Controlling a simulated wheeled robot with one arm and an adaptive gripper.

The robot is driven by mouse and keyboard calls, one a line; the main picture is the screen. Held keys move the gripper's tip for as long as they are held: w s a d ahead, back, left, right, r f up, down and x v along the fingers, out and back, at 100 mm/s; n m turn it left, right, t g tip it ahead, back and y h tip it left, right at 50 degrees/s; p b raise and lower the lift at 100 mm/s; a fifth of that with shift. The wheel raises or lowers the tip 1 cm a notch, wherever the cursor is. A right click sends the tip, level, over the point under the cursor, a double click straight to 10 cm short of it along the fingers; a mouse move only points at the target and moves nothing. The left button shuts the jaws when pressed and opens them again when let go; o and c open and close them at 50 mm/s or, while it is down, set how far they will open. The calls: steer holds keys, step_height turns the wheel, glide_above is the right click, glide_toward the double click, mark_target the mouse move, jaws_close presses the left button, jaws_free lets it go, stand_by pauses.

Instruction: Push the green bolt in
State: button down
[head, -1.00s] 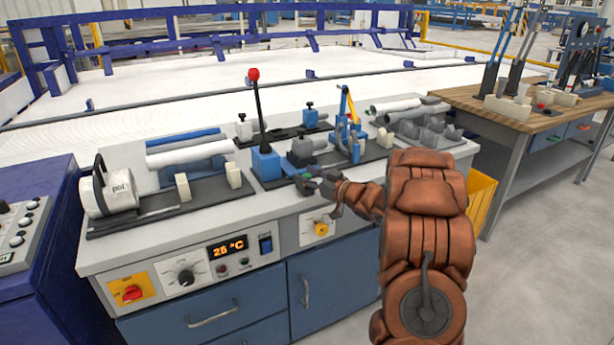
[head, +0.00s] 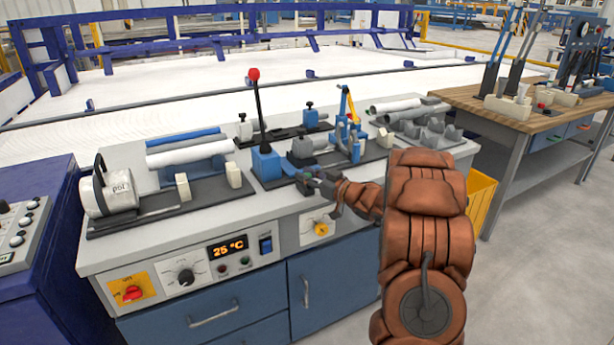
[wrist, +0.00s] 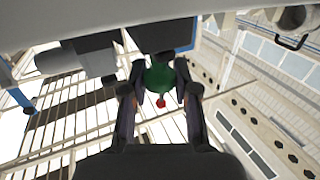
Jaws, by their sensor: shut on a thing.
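The green bolt (wrist: 160,76) shows as a round green head between the fingertips in the wrist view. My gripper (wrist: 158,90) is shut on it, one finger on each side. Dark and grey machine parts lie just beyond the bolt, so how deep it sits is hidden. In the head view my gripper (head: 314,181) is at the front edge of the bench, by the base of the blue lever block (head: 266,162). The bolt is too small and covered to make out there.
A tall black lever with a red knob (head: 253,74) stands just left and behind my gripper. A blue and yellow clamp (head: 350,115) stands to the right. Pipes (head: 190,153) and a heater (head: 109,192) are at the left. The bench front (head: 262,214) is clear.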

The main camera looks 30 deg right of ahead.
steer(key=shift+w+d+r+p, duration=0.1)
steer(key=shift+w+d+p, duration=0.05)
steer(key=shift+w+p, duration=1.05)
steer(key=shift+w+b, duration=0.2)
steer(key=shift+b, duration=0.1)
steer(key=c, duration=0.9)
jaws_free()
steer(key=shift+w, duration=0.1)
steer(key=v, duration=1.2)
